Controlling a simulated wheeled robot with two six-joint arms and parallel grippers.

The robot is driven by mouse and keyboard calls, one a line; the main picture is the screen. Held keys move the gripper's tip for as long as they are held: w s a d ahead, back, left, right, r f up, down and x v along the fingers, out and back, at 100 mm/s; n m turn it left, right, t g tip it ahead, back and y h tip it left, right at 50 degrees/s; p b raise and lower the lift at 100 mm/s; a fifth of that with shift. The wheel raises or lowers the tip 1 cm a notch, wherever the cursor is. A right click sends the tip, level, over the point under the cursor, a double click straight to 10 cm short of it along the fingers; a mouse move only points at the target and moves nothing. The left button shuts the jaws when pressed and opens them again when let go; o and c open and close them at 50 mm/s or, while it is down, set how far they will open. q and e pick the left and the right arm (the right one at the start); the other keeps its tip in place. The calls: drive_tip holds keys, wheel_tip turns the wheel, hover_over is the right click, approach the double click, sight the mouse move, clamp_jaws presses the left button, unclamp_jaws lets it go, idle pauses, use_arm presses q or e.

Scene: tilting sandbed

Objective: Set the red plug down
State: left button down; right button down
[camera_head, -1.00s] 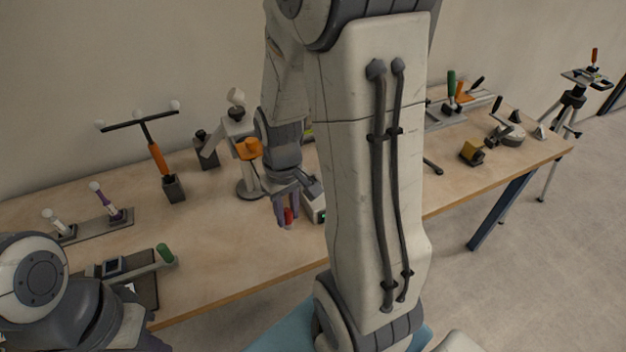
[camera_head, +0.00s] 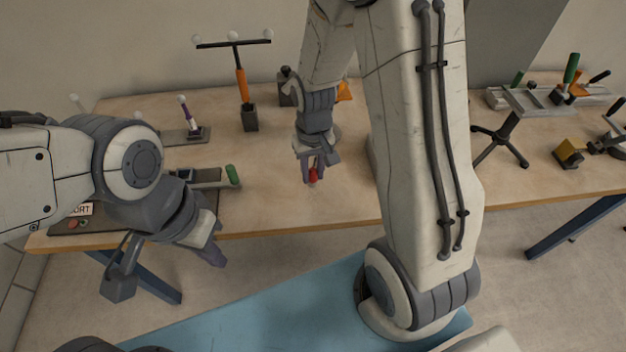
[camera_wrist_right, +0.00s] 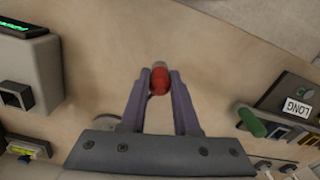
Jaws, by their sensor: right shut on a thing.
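The red plug (camera_head: 313,174) is between the fingertips of my right gripper (camera_head: 313,176), which points down over the front part of the wooden table. In the right wrist view the red plug (camera_wrist_right: 160,80) sits between the two purple fingers of the right gripper (camera_wrist_right: 161,84), with a pale tip beyond it. I cannot tell whether the plug touches the tabletop. My left gripper (camera_head: 210,254) is in front of the table's front edge, empty as far as I see. Its finger gap is hidden.
The wooden table (camera_head: 275,200) is bare around the right gripper. A green-handled tool (camera_head: 232,175) lies on a dark mat to the left. An orange-handled stand with white balls (camera_head: 241,85) stands behind. In the wrist view, a grey box with a green display (camera_wrist_right: 25,70) is at left.

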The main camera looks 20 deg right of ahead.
sight(313, 183)
drive_tip(key=shift+f, duration=2)
drive_tip(key=shift+f, duration=0.15)
drive_tip(key=c, duration=0.7)
unclamp_jaws()
drive_tip(key=shift+o, duration=0.2)
